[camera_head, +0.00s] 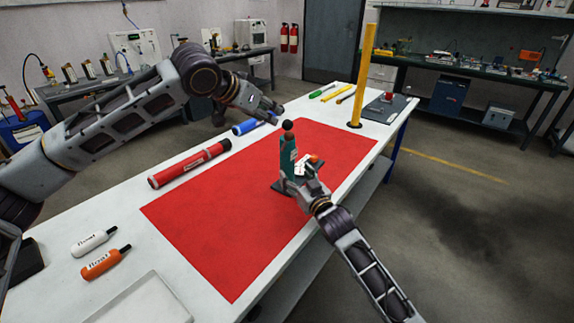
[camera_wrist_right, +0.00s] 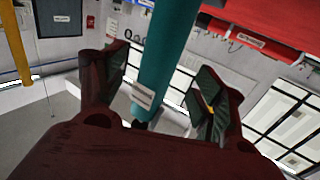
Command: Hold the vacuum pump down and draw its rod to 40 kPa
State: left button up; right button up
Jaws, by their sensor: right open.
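The vacuum pump is a teal cylinder (camera_head: 288,155) with a dark knob (camera_head: 287,126) on top, upright on a dark base (camera_head: 283,187) on the red mat (camera_head: 215,222). My right gripper (camera_head: 300,172) is at the pump's lower right side. In the right wrist view the teal pump body (camera_wrist_right: 168,60) stands between the two spread fingers of the right gripper (camera_wrist_right: 163,98), with a gap on each side. My left gripper (camera_head: 270,108) is above the table, behind and left of the pump, apart from it. Whether its jaws are open is unclear. The pump's gauge reading cannot be read.
A red tube (camera_head: 190,164) lies at the mat's left edge, and a blue one (camera_head: 250,126) lies under the left gripper. A yellow post (camera_head: 363,75) stands at the far right. White (camera_head: 95,241) and orange (camera_head: 103,263) bottles and a tray (camera_head: 145,302) are near front left.

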aim_at(291, 169)
jog(key=shift+x, duration=3.6)
